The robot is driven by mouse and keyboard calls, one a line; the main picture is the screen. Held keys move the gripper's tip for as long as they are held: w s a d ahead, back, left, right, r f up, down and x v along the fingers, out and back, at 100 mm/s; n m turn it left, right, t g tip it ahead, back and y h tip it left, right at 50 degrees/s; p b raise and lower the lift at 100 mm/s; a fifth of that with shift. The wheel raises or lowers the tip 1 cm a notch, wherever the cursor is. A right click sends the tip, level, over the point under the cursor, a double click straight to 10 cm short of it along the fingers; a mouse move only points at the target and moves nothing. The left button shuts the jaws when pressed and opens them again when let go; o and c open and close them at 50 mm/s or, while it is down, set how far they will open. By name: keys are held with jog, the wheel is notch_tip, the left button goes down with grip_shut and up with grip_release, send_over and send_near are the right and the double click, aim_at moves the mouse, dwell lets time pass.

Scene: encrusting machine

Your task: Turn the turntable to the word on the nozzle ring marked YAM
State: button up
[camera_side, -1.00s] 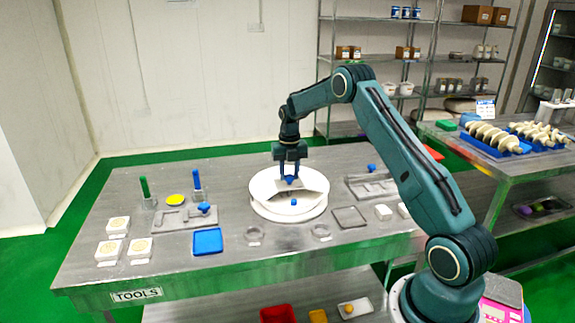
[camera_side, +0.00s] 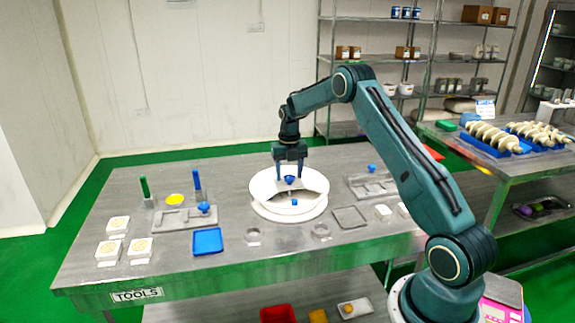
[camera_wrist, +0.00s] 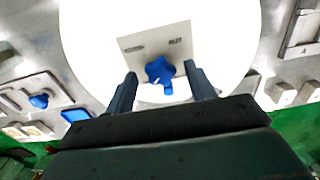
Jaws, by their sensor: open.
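The white round turntable (camera_side: 262,190) stands in the middle of the steel table, and its disc fills the upper middle of the wrist view (camera_wrist: 90,45). A grey plate (camera_wrist: 140,42) on it carries a small dark word (camera_wrist: 175,41) too blurred to read surely, and a dark slot. A blue lobed knob (camera_wrist: 160,72) sits on the plate; it also shows in the side view (camera_side: 289,180). My gripper (camera_side: 290,175) is open over the knob, one finger on each side, with gaps visible in the wrist view. I cannot make out YAM.
On the left are a blue tray (camera_side: 207,241), a grey fixture with a blue knob (camera_side: 204,208), a yellow disc (camera_side: 175,200) and a green upright tool (camera_side: 145,188). Clear rings (camera_side: 321,231) lie in front. Another fixture (camera_side: 375,187) stands close at the right.

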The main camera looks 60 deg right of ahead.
jog(key=shift+r, duration=0.15)
notch_tip(320, 180, up, 14)
jog(key=shift+f, duration=0.2)
dwell(0.5)
